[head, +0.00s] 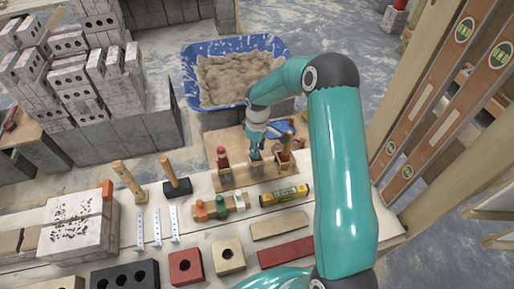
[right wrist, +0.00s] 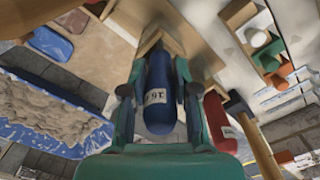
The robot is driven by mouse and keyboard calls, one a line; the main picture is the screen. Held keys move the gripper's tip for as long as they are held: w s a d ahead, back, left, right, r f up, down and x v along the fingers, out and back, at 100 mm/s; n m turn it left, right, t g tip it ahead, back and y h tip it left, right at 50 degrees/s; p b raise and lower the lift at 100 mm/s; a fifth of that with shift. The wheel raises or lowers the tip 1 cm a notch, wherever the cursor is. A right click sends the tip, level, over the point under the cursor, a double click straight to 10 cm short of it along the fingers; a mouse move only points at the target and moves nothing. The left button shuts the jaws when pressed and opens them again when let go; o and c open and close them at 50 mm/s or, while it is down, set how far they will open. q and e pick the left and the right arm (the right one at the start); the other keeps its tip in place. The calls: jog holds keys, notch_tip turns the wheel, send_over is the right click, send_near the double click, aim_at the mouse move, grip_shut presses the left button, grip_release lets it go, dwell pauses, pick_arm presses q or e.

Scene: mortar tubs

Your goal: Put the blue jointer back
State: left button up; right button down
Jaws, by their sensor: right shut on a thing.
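The blue jointer (right wrist: 159,92) has a blue handle with a white label reading 16. My right gripper (right wrist: 153,100) is shut around this handle, one finger on each side. In the head view my right gripper (head: 256,152) is low over the wooden rack (head: 232,180), between a red-handled tool (head: 222,158) and a wooden-handled one (head: 286,152). The red handle (right wrist: 218,116) also shows beside the gripper in the wrist view. The jointer's far end points at the rack's wood (right wrist: 172,42); whether it is seated there I cannot tell.
A blue tub of mortar (head: 190,75) stands behind the bench. A yellow level (head: 284,195), a small rack with coloured pieces (head: 220,207), a mallet (head: 176,180) and sample blocks (head: 186,266) lie near the rack. Tall levels (head: 450,100) stand at right.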

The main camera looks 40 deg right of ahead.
jog(key=shift+f+b, duration=0.4)
jog(key=shift+f, duration=0.05)
jog(key=c, duration=0.8)
grip_release()
jog(key=shift+r, duration=0.1)
notch_tip(320, 180, up, 12)
jog(key=shift+f, duration=0.2)
